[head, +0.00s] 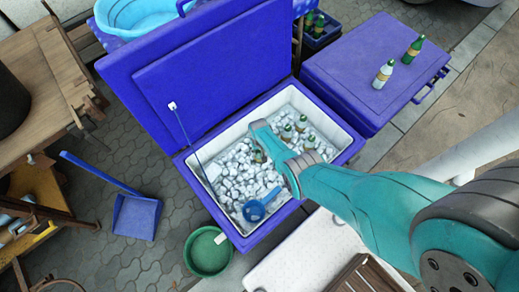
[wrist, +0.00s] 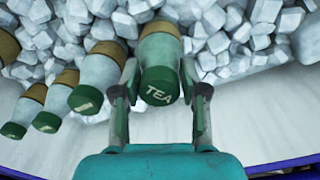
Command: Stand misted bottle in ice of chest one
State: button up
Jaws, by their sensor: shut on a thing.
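My gripper (wrist: 160,88) is shut around the neck of a pale grey-green bottle (wrist: 160,48) with a tan label and a green cap reading TEA. The bottle's lower end is among the ice (wrist: 225,35), so its base is hidden. In the head view my arm reaches over the open blue chest (head: 342,158), which is filled with ice (head: 240,180), and largely covers the held bottle (head: 258,157). Several similar bottles (wrist: 85,96) stand in the ice in a row left of it in the wrist view.
A closed blue chest (head: 340,65) at upper right carries a whitish bottle (head: 384,75) and a green bottle (head: 413,50). A blue scoop (head: 256,210) lies on the ice. A raised lid (head: 200,70) stands behind. A green tub (head: 207,252) and a dustpan (head: 136,216) are on the paving.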

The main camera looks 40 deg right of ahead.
jog(key=shift+w+f, duration=0.15)
jog(key=shift+f, duration=0.25)
jog(key=o, duration=1.8)
notch_tip(320, 180, up, 27)
dwell(1.3)
jog(key=shift+f, duration=0.1)
dwell(0.6)
